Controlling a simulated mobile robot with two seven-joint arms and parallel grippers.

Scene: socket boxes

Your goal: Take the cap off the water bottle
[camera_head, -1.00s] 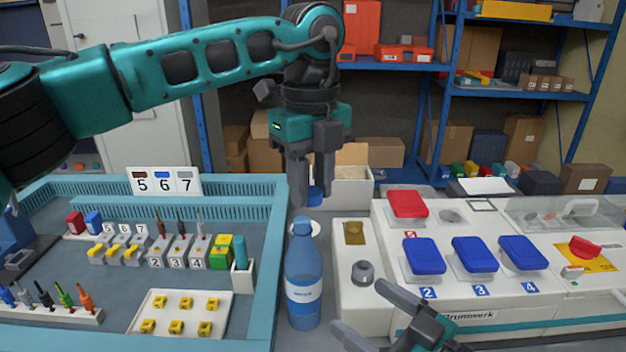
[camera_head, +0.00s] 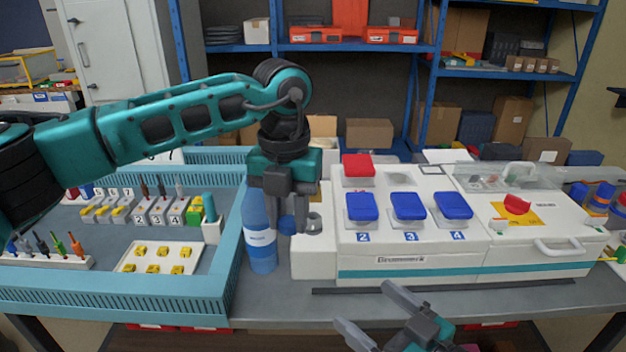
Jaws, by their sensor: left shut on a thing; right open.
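The translucent blue water bottle (camera_head: 261,240) with a white label stands upright between the blue tray and the white unit. Its top is hidden by my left gripper. My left gripper (camera_head: 286,222) points down just right of the bottle, its fingers shut on the small blue cap (camera_head: 287,225), which shows at the fingertips. The cap is apart from the bottle's mouth. My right gripper (camera_head: 370,314) is open and empty in front of the table's front edge.
A blue-rimmed tray (camera_head: 120,300) with sockets, screwdrivers and yellow parts lies on the left. A white unit (camera_head: 400,262) with one red and several blue covers stands right of the bottle. Shelves (camera_head: 380,47) with boxes stand behind.

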